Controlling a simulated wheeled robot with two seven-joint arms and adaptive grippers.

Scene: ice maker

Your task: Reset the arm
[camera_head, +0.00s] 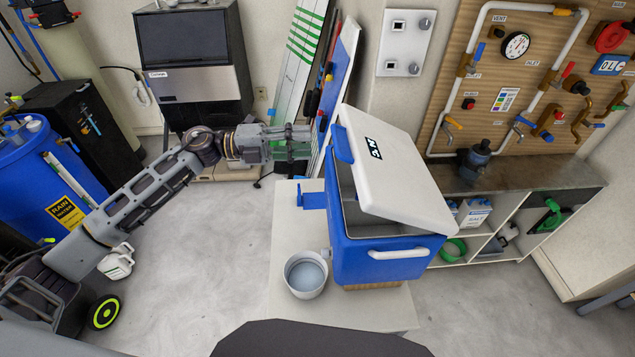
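My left arm reaches in from the left. Its gripper (299,142) is in the air left of the cooler's raised lid, with its two fingers apart and nothing visible between them. A blue cooler (381,262) stands on a pale table (288,237). Its white lid (392,172) is raised and tilted, leaving a dark gap above the box. A white bucket (306,275) with pale grey-blue contents stands on the table, left of the cooler. My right gripper is not in view.
A black and steel ice maker (196,55) stands at the back left. Blue rain-water barrel (45,170) is at far left. A shelf unit (520,190) and a wooden pipe board (510,75) are at the right. Grey floor is open left of the table.

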